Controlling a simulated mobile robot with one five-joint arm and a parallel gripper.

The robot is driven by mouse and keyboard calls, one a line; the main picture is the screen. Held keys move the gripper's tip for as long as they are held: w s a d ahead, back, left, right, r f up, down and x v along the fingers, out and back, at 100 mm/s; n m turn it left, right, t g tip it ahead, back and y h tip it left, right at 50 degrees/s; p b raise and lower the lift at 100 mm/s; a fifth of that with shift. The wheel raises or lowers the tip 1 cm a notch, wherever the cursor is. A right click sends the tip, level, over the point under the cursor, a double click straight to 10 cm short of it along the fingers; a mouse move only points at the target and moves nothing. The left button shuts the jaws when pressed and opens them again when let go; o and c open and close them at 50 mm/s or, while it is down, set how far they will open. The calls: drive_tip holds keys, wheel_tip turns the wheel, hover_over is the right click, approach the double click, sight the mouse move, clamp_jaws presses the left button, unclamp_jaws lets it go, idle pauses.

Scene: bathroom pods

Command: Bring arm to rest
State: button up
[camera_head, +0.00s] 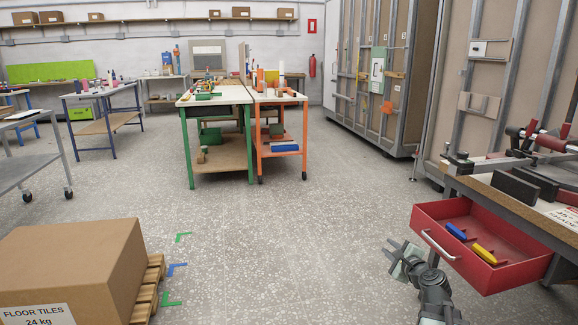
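My arm (436,292) reaches up from the bottom edge at the lower right. My gripper (397,256) is at its end, pointing up and to the left, over the speckled floor. It is just left of the open red drawer (512,268) and looks apart from the drawer's metal handle (436,244). I see nothing held in it. The fingers are small and dark here, and I cannot tell how far apart they are. In the drawer lie a blue-handled tool (455,231) and a yellow-handled tool (485,254).
The drawer juts out from the workbench (541,205) at right, which carries red clamps and dark blocks. A floor tile carton (72,262) sits on a pallet (148,291) at lower left. Green and orange tables (215,97) stand further back. The middle floor is clear.

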drive_tip(key=s+a+f+n+g+y, duration=0.1)
drive_tip(key=s+a+f+n+g, duration=0.2)
drive_tip(key=a, duration=0.5)
drive_tip(key=s+a+f+n+g+y, duration=0.1)
drive_tip(key=a+f+n+g, duration=0.1)
drive_tip(key=a+f+n, duration=0.45)
drive_tip(key=s+a+f+n+g+y, duration=0.1)
drive_tip(key=a+n+g+y, duration=0.15)
drive_tip(key=a, duration=0.75)
drive_tip(key=s+d+f+n+g+h, duration=0.3)
drive_tip(key=s+n+g, duration=0.15)
drive_tip(key=s, duration=0.25)
drive_tip(key=s+d+f+n+g+h, duration=0.25)
drive_tip(key=s+f+n, duration=0.2)
drive_tip(key=s, duration=0.25)
wheel_tip(320, 180, up, 39)
drive_tip(key=n+p, duration=0.1)
drive_tip(key=p, duration=3.7)
drive_tip(key=shift+s+n+g+p, duration=0.35)
drive_tip(key=shift+s+n, duration=0.05)
drive_tip(key=shift+f, duration=0.1)
